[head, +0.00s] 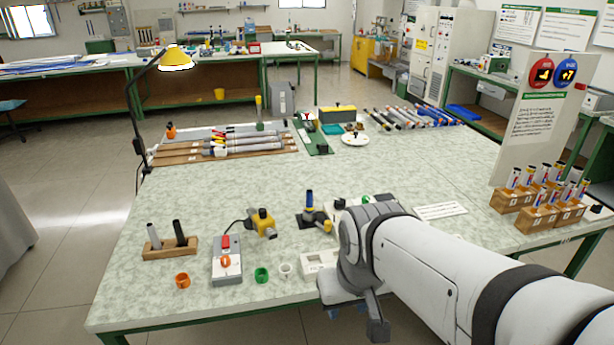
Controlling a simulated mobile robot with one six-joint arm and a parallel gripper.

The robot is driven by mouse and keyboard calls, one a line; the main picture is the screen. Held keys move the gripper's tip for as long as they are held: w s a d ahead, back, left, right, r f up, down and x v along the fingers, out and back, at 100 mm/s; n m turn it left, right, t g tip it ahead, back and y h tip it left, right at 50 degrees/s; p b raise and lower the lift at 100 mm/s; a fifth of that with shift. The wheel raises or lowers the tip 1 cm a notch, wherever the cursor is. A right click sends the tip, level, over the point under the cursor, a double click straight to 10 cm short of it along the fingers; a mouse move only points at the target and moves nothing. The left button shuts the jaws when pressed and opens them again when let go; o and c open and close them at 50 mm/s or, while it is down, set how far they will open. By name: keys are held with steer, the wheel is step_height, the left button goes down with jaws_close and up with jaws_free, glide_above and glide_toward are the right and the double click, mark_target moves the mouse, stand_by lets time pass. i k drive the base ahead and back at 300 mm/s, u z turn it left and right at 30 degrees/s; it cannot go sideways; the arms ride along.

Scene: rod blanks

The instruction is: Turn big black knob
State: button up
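I cannot make out a big black knob with certainty. A small dark round part (340,203) shows on a pale device just behind my arm, and my arm hides much of that device. A grey control box (227,278) at the front left carries a red switch and an orange knob (225,262). My gripper (357,314) hangs over the front edge of the table, right of the control box and apart from it. Its far side is hidden by my wrist, so its opening does not show, and nothing is visibly held.
The table (200,197) has clear room in its middle. A wooden block (170,250) with two upright handles, a yellow device (262,222) and small coloured rings stand at the front left. Wooden pen boxes (537,219) stand right; rods lie at the back.

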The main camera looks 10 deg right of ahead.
mark_target(340, 203)
steer(key=u, duration=0.05)
steer(key=i, duration=1)
steer(key=z, duration=0.05)
